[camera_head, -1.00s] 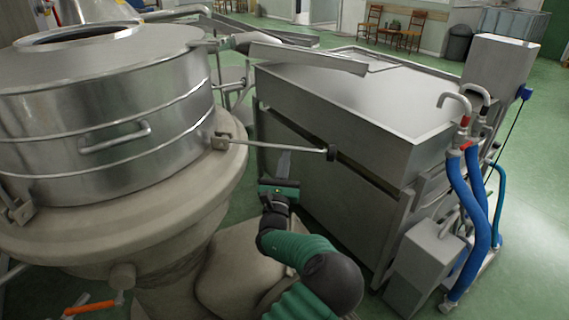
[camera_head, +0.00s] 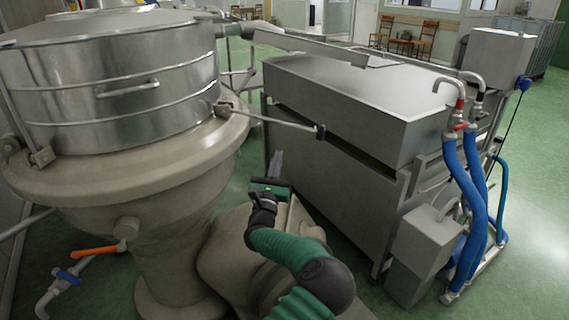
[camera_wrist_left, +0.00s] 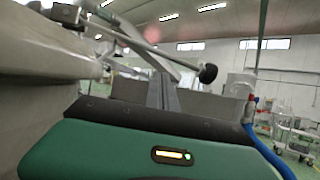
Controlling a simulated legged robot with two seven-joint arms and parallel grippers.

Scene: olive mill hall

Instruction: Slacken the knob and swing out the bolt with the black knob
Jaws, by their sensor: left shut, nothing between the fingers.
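The bolt (camera_head: 275,120) is a thin metal rod hinged at a bracket (camera_head: 222,107) on the vessel's rim. It points outward to the right, away from the steel drum, and ends in the black knob (camera_head: 320,131). In the left wrist view, the bolt (camera_wrist_left: 130,36) crosses above the fingers, and the black knob (camera_wrist_left: 207,72) is to their right. My left gripper (camera_head: 277,158) is shut and empty, below the bolt and apart from it. Its narrow fingers (camera_wrist_left: 161,92) point up and forward in the wrist view. My right gripper is not in view.
The steel drum (camera_head: 120,100) sits on the wide beige vessel (camera_head: 175,170) at left. A large steel tank (camera_head: 330,130) stands close behind and right of my gripper. Blue hoses (camera_head: 465,205) and a grey box (camera_head: 425,245) are at right.

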